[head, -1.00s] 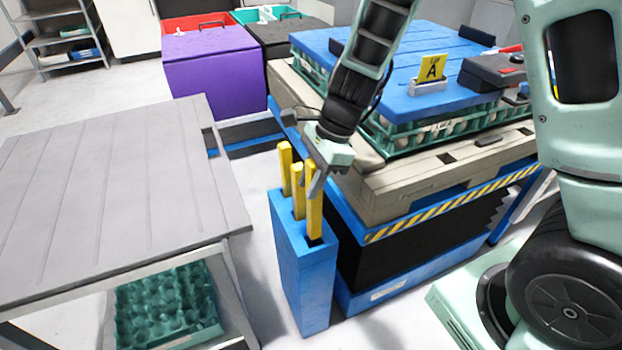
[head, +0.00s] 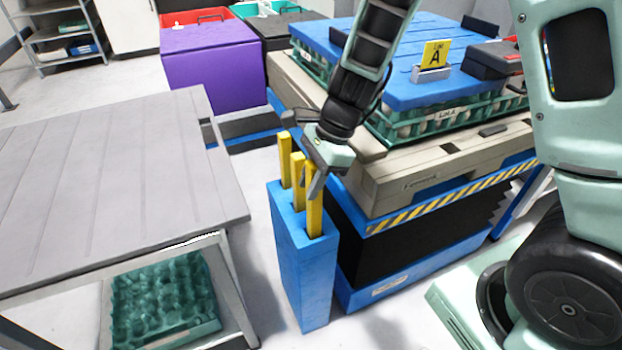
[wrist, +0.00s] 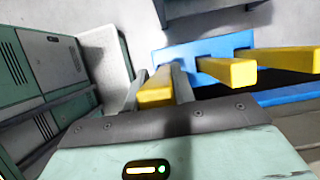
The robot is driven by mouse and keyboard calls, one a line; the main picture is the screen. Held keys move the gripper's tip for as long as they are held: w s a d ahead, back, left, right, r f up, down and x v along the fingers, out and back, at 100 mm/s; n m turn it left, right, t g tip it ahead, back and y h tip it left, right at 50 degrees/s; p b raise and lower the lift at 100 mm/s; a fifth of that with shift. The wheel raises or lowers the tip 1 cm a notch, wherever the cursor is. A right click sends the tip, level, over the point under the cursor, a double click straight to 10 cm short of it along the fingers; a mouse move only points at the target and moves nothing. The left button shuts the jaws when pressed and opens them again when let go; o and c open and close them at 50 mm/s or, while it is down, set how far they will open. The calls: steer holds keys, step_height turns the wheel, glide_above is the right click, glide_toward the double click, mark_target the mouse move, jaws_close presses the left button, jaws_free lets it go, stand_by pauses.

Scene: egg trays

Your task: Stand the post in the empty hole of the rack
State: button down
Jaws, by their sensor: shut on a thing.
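The blue rack (head: 305,275) stands upright on the floor between the grey table and the pallet stand. Two yellow posts (head: 284,160) (head: 298,180) stand in its farther holes. My gripper (head: 314,184) is shut on a third yellow post (head: 315,215), upright at the rack's nearest hole. Its lower end meets the dark hole opening and seems to be inside; how deep is hidden. In the wrist view, the fingers (wrist: 160,84) close on either side of this post (wrist: 157,92), with the other posts to the right and the rack (wrist: 205,46) behind.
A grey table (head: 110,200) is to the left, with a green egg tray (head: 165,300) beneath. The pallet (head: 400,185) with stacked egg trays and blue covers stands close to the right, above a striped edge. A purple box (head: 210,60) is behind.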

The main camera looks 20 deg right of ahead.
mark_target(308, 203)
steer(key=shift+f+b, duration=1.65)
steer(key=shift+f, duration=0.55)
steer(key=c, duration=1.1)
jaws_free()
steer(key=p+v, duration=0.6)
steer(key=v, duration=1.1)
steer(key=shift+d+r, duration=0.15)
steer(key=shift+r, duration=0.05)
steer(key=s+a+n+h, duration=0.2)
steer(key=s+a+n, duration=0.4)
steer(key=s+n, duration=0.5)
steer(key=s+a+n+h, duration=0.2)
steer(key=s+a+n, duration=0.55)
steer(key=n, duration=0.65)
steer(key=shift+n, duration=0.3)
steer(key=r+p, duration=0.4)
steer(key=s+d+r+p, duration=0.1)
steer(key=r+p, duration=0.9)
steer(key=shift+s+d+r, duration=0.15)
steer(key=shift+s+r, duration=0.05)
steer(key=shift+s, duration=0.05)
